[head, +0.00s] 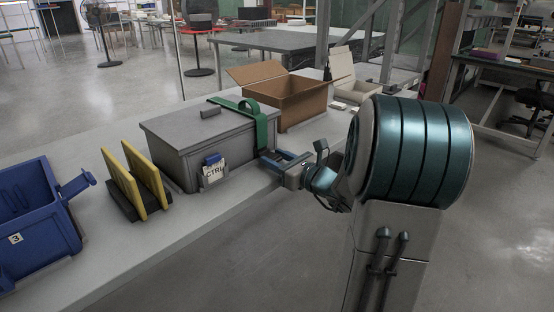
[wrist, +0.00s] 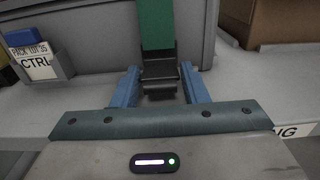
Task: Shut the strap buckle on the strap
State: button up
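A grey lidded box stands on the table, with a green strap (head: 250,112) over its lid and down its near right face. The strap (wrist: 157,25) hangs straight down in the wrist view to a dark buckle (wrist: 160,72). My gripper (head: 272,160) is low at the box's right front side. In the wrist view, the blue fingers of my gripper (wrist: 160,70) are apart, one on each side of the buckle. I cannot tell if either finger touches it. In the head view my gripper hides the buckle.
A label holder marked CTRL (head: 214,172) is on the box front. An open cardboard box (head: 300,104) stands behind to the right. Yellow panels in a dark stand (head: 150,178) and a blue bin (head: 65,225) are to the left. The table's front edge is close to my gripper.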

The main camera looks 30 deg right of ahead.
aim_at(273, 156)
jog(key=shift+r, duration=0.1)
jog(key=r+g+p, duration=0.1)
jog(key=p, duration=0.3)
jog(key=shift+r+h, duration=0.1)
jog(key=shift+h, duration=0.2)
jog(key=g+p, duration=0.1)
jog(key=p, duration=0.2)
jog(key=r+g+p, duration=0.1)
jog(key=p, duration=0.2)
jog(key=shift+w+a+g+h+p, duration=0.2)
jog(key=shift+g+h+p, duration=0.1)
jog(key=shift+h, duration=0.1)
jog(key=g+p, duration=0.1)
jog(key=p, duration=0.3)
jog(key=r+g+h+p, duration=0.1)
jog(key=g+p, duration=0.1)
jog(key=p, duration=0.2)
jog(key=shift+w, duration=0.35)
jog(key=g+p, duration=0.1)
jog(key=p, duration=0.2)
jog(key=shift+w+h+p, duration=0.15)
jog(key=shift+h+p, duration=0.15)
jog(key=shift+a+g+p, duration=0.1)
jog(key=shift+g+p, duration=0.3)
jog(key=shift+f, duration=0.1)
jog(key=o, duration=0.9)
jog(key=shift+w, duration=0.1)
